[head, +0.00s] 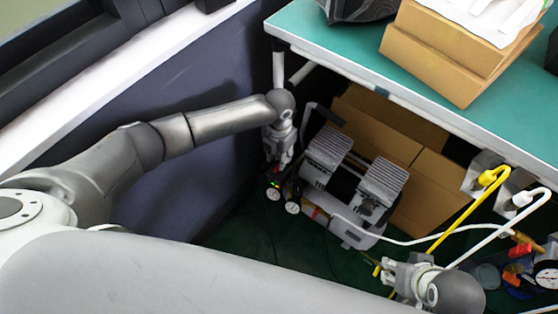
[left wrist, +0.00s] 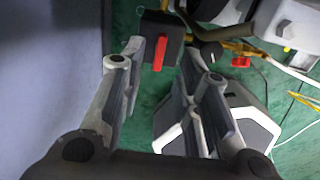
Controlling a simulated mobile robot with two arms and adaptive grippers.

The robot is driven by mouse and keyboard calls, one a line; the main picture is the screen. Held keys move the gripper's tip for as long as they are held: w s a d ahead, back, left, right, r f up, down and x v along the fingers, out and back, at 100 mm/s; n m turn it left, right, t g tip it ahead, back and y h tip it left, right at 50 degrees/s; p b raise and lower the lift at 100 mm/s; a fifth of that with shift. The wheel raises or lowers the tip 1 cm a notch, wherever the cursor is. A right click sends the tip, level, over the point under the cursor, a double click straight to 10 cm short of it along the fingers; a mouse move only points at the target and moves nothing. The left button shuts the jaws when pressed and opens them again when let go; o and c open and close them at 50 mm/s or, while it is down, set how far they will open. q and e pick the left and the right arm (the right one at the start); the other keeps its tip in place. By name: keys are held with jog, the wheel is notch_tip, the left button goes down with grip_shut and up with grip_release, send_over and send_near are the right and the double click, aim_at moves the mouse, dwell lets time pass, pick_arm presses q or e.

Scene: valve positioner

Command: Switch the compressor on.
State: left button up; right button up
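The compressor (head: 352,190), with two ribbed grey cylinder heads, stands on the dark green floor under the bench. Two round gauges (head: 283,200) are at its left end. My left gripper (head: 278,168) reaches down beside this left end. In the left wrist view its fingers are apart, with nothing gripped. A black switch box (left wrist: 163,28) with a red lever (left wrist: 160,53) shows between and beyond the fingertips; I cannot tell whether they touch it or which position the lever is in. My right gripper (head: 402,272) is at the lower right, its fingers too small to judge.
A green-topped bench (head: 340,40) overhangs the compressor, with cardboard boxes (head: 440,55) on it. More cardboard (head: 435,190) stands behind the compressor. A dark blue panel (head: 190,175) is close on the left. Yellow (head: 462,215) and white (head: 500,230) cables hang at the right.

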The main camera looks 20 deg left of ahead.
pick_arm(q)
jog(key=shift+r, duration=1.35)
jog(key=shift+s, duration=0.1)
